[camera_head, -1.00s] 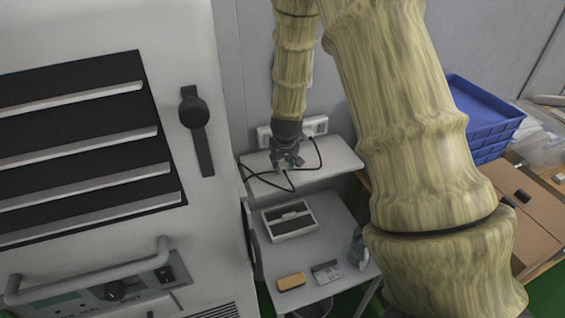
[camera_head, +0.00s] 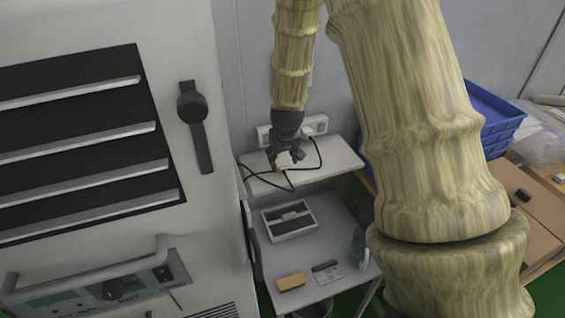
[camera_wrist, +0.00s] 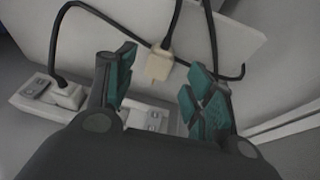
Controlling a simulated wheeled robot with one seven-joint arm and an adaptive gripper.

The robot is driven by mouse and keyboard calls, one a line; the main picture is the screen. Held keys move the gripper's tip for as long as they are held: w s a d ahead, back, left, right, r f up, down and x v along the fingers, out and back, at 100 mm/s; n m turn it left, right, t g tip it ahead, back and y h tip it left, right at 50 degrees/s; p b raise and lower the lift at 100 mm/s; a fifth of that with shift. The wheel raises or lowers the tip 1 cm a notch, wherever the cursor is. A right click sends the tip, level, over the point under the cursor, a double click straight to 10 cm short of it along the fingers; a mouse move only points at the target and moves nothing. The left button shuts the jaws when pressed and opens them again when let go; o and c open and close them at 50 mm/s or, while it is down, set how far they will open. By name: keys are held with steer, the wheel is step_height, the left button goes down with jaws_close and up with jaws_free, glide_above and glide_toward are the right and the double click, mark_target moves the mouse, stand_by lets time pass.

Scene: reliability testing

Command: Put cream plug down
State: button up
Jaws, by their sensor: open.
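The cream plug (camera_wrist: 159,65) on its black cable lies on the white shelf (camera_wrist: 235,45) in the wrist view, between and just beyond my fingertips. In the head view the cream plug (camera_head: 284,160) shows at the tip of my gripper (camera_head: 286,158), just above or on the shelf. In the wrist view my gripper (camera_wrist: 158,85) is open, with its green-padded fingers spread to either side of the plug and apart from it. Whether the plug lies fully flat cannot be told.
A white socket strip (camera_wrist: 40,97) with another plug (camera_wrist: 66,95) is on the wall behind the shelf. Black cables loop over the shelf. A lower table holds a grey box (camera_head: 289,219) and a tan block (camera_head: 291,282). A large white cabinet (camera_head: 215,225) stands close at left.

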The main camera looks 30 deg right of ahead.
steer(key=b+v, duration=0.1)
steer(key=v, duration=0.7)
steer(key=shift+r+b, duration=0.3)
steer(key=shift+b, duration=0.05)
steer(key=shift+s, duration=0.15)
